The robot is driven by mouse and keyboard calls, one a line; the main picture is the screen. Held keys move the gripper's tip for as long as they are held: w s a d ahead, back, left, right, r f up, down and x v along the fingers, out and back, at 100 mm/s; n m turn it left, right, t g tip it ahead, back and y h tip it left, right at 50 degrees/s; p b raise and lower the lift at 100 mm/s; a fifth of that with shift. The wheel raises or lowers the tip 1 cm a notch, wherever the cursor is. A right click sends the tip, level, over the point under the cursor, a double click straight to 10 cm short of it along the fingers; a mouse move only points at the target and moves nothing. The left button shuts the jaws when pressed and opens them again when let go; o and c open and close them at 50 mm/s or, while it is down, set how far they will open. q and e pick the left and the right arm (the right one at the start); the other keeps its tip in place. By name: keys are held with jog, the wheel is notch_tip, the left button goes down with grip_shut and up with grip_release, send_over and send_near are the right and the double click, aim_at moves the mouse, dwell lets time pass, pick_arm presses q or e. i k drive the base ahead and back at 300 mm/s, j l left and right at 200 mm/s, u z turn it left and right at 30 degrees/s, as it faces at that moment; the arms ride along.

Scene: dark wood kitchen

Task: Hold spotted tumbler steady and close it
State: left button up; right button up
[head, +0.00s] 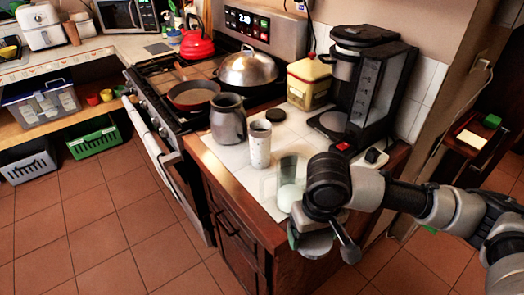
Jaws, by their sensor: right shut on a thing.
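The spotted tumbler (260,147), white with dark specks, stands upright on the white tiled counter. Its top shows a brownish rim or opening; whether a lid sits on it is too small to tell. My right gripper (318,238) is at the counter's front right corner, to the right of the tumbler and apart from it. It is shut on a small pale grey thing (313,246), mostly hidden by the fingers; I cannot tell whether it is a lid. My left gripper is not in view.
A grey pitcher (228,120) stands just left of the tumbler. A clear glass with a pale bottom (290,172) is between tumbler and right gripper. A coffee machine (365,90) and yellow canister (308,83) stand behind. The stove (190,75) is at the left.

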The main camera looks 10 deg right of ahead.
aim_at(260, 130)
jog(key=i+j+z, duration=0.15)
jog(key=j+z, duration=0.2)
jog(key=i+j+z, duration=0.1)
jog(key=j+z, duration=0.6)
jog(key=j, duration=0.2)
